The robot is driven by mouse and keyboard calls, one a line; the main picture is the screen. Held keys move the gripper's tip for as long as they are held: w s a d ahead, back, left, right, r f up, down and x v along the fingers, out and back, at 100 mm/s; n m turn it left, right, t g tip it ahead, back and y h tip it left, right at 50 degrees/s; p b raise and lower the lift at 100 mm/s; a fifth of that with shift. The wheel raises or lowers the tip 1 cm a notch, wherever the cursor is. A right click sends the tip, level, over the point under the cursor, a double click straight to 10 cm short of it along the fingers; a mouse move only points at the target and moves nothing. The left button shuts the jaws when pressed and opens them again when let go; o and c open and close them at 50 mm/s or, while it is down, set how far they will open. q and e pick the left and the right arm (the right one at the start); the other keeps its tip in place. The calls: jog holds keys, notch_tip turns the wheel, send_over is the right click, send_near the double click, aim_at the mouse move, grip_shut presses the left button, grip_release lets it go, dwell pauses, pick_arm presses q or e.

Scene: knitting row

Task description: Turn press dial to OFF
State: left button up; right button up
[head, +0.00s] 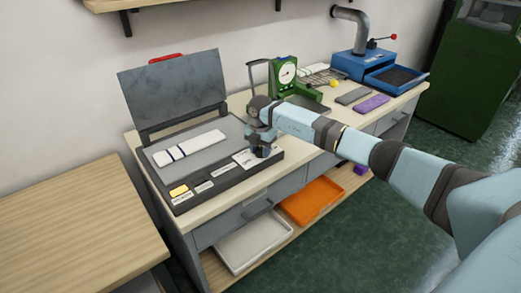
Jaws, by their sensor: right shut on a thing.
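The press (211,180) stands on the workbench with its grey lid (175,88) raised. A white folded knit piece with dark stripes (190,147) lies on its lower plate. My right gripper (263,152) points down at the front right corner of the press, beside a white label (245,159). It is shut on the press dial, which the gripper mostly hides; I cannot read its setting. My left gripper is not in view.
A green gauge device (285,76) and a blue machine with a pipe (362,66) stand further along the bench. Grey and purple pieces (371,104) lie near them. An orange tray (311,201) and a white tray (254,246) sit below. A wooden table (70,225) is at left.

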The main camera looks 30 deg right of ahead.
jog(key=n, duration=0.6)
jog(key=shift+b, duration=0.35)
jog(key=n+b, duration=0.1)
jog(key=n, duration=0.4)
jog(key=shift+n, duration=0.3)
jog(key=n+b, duration=0.1)
jog(key=n, duration=0.7)
jog(key=shift+n+b, duration=0.3)
jog(key=shift+b, duration=0.1)
jog(key=shift+r+n, duration=0.1)
jog(key=shift+n, duration=0.6)
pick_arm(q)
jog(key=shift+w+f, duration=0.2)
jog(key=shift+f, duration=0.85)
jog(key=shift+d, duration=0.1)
pick_arm(e)
jog(key=shift+n, duration=0.4)
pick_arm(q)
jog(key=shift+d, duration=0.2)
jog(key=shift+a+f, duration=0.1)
pick_arm(e)
jog(key=o, duration=0.9)
